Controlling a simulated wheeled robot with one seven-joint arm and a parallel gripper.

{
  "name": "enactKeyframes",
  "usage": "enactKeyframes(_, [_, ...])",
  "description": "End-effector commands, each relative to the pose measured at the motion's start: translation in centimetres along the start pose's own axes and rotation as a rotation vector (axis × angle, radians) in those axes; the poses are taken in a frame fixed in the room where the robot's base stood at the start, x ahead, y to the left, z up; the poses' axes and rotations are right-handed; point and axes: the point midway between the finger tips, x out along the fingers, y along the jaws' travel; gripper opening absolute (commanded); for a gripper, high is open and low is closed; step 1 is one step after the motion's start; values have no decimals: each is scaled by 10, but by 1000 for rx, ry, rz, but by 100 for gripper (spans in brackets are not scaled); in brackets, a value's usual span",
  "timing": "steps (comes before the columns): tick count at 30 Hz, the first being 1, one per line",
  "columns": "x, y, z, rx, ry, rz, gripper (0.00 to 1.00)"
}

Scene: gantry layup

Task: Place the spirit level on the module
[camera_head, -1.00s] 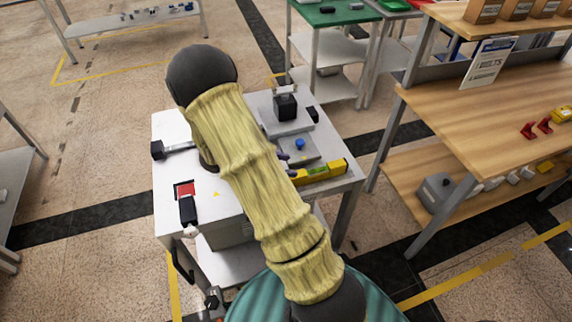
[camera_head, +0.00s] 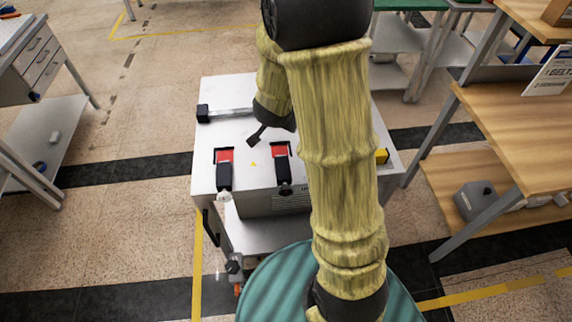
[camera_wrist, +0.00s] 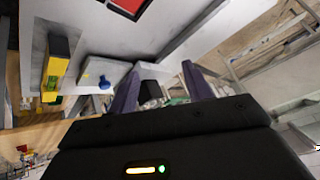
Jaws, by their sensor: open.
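The spirit level shows in the head view only as a yellow end (camera_head: 382,156) at the right side of the white table, mostly behind my arm. In the wrist view the yellow spirit level (camera_wrist: 56,66) with a green vial lies at the left on a light surface. Beside it is a grey plate with a blue knob (camera_wrist: 104,83), which may be the module; my arm hides it in the head view.
The white table (camera_head: 207,165) carries two red pads (camera_head: 225,156) with black-handled clamps at its front and a black-ended bar (camera_head: 232,113) at the back left. A wooden workbench (camera_head: 515,135) stands right, a drawer bench (camera_head: 35,50) left. Floor between is clear.

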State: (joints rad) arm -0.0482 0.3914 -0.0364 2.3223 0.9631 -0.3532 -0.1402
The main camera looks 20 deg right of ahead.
Motion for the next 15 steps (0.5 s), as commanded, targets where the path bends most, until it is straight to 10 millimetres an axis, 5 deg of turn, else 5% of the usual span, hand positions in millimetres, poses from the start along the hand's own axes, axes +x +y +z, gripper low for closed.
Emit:
enactKeyframes(7, [-68, 2, 50, -352, -251, -165, 50])
enactKeyframes(15, [-129, 62, 92, -736, -463, -142, 50])
